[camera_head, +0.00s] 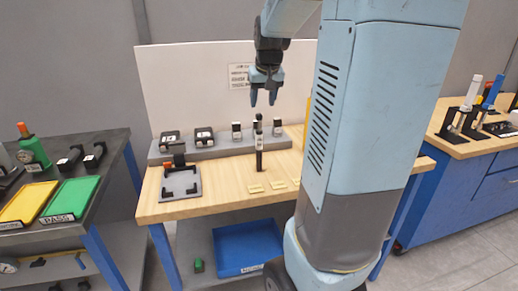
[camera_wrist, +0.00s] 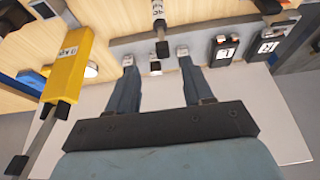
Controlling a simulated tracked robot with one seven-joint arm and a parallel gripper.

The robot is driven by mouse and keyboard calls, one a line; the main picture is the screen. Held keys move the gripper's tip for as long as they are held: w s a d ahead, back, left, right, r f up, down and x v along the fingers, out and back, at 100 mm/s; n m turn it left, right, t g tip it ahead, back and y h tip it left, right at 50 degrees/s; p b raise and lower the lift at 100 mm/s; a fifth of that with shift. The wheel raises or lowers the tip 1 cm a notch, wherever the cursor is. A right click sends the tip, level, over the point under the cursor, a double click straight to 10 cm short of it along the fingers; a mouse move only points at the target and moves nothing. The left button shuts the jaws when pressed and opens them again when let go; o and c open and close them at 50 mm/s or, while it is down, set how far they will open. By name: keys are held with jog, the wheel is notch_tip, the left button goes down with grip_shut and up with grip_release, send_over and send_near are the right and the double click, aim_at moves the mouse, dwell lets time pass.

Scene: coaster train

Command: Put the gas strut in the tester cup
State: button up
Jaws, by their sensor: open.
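My gripper (camera_head: 263,102) is open and empty, pointing down above the back of the wooden workbench; its two fingers also show in the wrist view (camera_wrist: 160,94). Below it a slim dark upright piece with a white label (camera_head: 259,145) stands on the bench, apart from the fingers. A labelled light piece with a black end shows in the wrist view (camera_wrist: 158,18). I cannot tell for certain which is the gas strut, or identify the tester cup.
A grey ledge (camera_head: 222,149) with several small black blocks runs along the bench's back, before a white panel (camera_head: 195,85). A dark tray (camera_head: 180,195) lies at left. Yellow and green trays (camera_head: 70,199) are on the left table. Stands with white and blue cylinders (camera_head: 492,90) are at right.

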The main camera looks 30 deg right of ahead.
aim_at(259, 115)
jog(key=shift+a+x, duration=0.1)
jog(key=shift+x, duration=2)
jog(key=shift+a+x, duration=0.15)
jog(key=shift+x, duration=1.95)
grip_shut()
